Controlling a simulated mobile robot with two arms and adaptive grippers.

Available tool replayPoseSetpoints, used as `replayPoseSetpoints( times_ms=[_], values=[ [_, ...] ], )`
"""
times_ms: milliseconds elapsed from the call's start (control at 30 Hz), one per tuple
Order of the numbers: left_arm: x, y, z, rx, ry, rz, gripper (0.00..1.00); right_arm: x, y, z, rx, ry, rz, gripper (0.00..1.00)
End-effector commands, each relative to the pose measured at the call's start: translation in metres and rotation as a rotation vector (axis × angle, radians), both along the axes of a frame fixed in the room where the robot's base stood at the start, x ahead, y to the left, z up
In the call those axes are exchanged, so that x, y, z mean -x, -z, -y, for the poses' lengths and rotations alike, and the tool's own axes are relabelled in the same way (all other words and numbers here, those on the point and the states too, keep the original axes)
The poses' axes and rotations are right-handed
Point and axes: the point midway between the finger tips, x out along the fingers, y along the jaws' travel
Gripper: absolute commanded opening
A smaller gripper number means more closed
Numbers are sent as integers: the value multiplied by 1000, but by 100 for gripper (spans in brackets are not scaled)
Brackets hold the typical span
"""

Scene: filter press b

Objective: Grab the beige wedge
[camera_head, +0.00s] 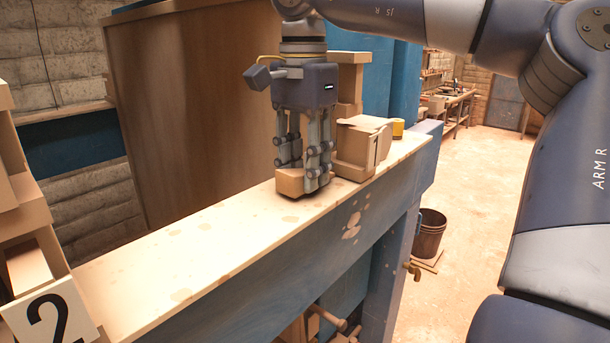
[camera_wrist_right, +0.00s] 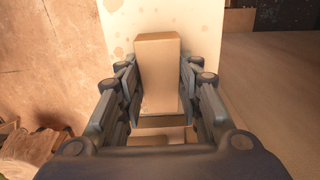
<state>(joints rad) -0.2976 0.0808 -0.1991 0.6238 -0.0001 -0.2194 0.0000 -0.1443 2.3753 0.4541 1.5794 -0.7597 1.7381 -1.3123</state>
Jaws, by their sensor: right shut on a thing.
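The beige wedge (camera_head: 290,183) is at the lower end of my right gripper (camera_head: 304,182), low over the pale ledge. In the right wrist view the wedge (camera_wrist_right: 158,75) stands between the two fingers of my right gripper (camera_wrist_right: 158,85), which is shut on it. The fingers hide part of the wedge in the head view. I cannot tell whether its underside touches the ledge. My left gripper is not in view.
The pale ledge (camera_head: 190,245) runs along a blue frame. Beige blocks (camera_head: 358,145) stand close right of the gripper, with a yellow cup-like object (camera_head: 397,128) behind. Shelves with a "2" sign (camera_head: 50,318) are at left. A bucket (camera_head: 429,233) stands on the floor.

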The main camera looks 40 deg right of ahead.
Motion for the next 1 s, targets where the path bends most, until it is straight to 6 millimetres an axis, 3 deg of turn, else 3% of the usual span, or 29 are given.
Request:
replayPoseSetpoints(
  times_ms=[400,667,1000],
  values=[
    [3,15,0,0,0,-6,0,-1,-61,0,2,1,3,13],
    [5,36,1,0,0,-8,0,5,-57,-61,3,-5,-1,13],
    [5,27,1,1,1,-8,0,11,-62,-135,0,-7,-3,13]
  ],
)
